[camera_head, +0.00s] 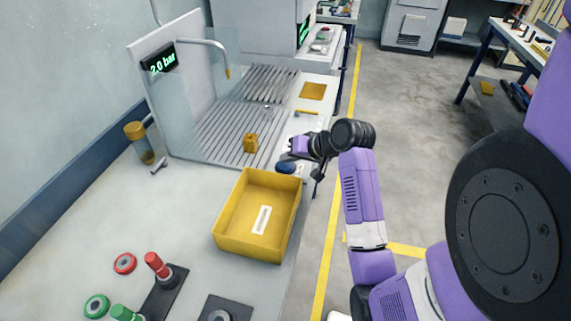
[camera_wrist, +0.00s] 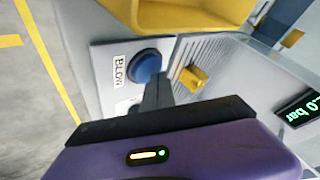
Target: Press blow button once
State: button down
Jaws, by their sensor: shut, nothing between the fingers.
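The blow button is a round blue dome (camera_wrist: 147,66) on a pale plate, with a "BLOW" label (camera_wrist: 119,71) beside it in the wrist view. In the head view the blue button (camera_head: 286,167) sits at the bench's right edge, just beyond the yellow bin. My gripper (camera_wrist: 155,85) is shut and empty. Its fingertips overlap the button's lower edge in the wrist view; I cannot tell whether they touch it. In the head view my gripper (camera_head: 296,157) is right by the button, and its fingertips are hard to make out.
The yellow bin (camera_head: 228,240) stands close to the button. A yellow block (camera_head: 250,143) sits on the slotted grate (camera_head: 205,143) behind clear panels. A display (camera_head: 161,60) reads 2.0 bar. Red and green parts stand at the front left. Open floor lies right of the bench.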

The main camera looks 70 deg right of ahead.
aim_at(288, 165)
jog(key=shift+f, duration=0.5)
dwell(0.3)
jog(key=shift+r, duration=0.1)
jog(key=shift+r+p, duration=0.9)
jog(key=shift+p, duration=0.1)
notch_tip(288, 165, up, 5)
jog(key=p, duration=0.5)
dwell(0.9)
